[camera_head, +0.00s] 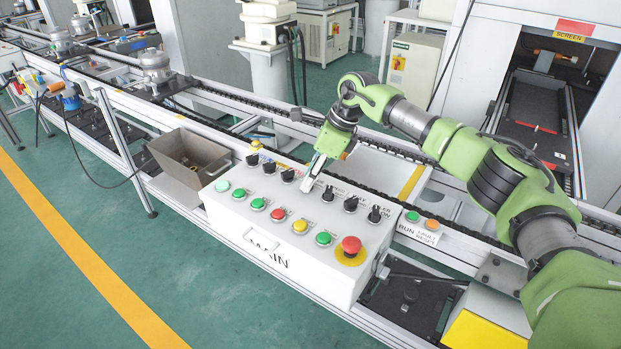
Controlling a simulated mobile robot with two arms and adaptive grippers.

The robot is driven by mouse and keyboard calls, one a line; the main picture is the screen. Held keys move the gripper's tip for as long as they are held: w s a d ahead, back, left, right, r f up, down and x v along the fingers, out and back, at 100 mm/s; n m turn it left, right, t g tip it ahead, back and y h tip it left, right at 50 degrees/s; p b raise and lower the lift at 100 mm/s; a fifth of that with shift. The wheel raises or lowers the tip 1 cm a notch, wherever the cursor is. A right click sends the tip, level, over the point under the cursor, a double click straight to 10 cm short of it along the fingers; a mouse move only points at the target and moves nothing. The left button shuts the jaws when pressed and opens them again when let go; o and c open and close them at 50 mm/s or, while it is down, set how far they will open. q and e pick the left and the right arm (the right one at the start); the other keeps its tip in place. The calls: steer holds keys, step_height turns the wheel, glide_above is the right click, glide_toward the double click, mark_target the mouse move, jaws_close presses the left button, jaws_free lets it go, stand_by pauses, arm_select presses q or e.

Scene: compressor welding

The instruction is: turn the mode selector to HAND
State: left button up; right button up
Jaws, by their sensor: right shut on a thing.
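The white control box (265,258), marked MAIN, has a top row of black selector knobs, with three left of my gripper (269,167) and three to the right (350,204). My right gripper (307,184) reaches down from the right onto this row. It is shut on a selector knob in the middle, taken as the mode selector, which its fingers hide. The knob's label and pointing direction cannot be read. My left gripper is not in view.
A red emergency button (351,246) and several green, red and yellow buttons (278,215) lie in front of the knobs. A small RUN and FAULT RESET panel (418,229) is at right. A grey bin (190,158) stands left. The conveyor (240,115) runs behind.

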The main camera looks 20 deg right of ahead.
stand_by(0.4)
steer(key=o, duration=1.1)
steer(key=shift+d+r, duration=0.1)
steer(key=v, duration=1.2)
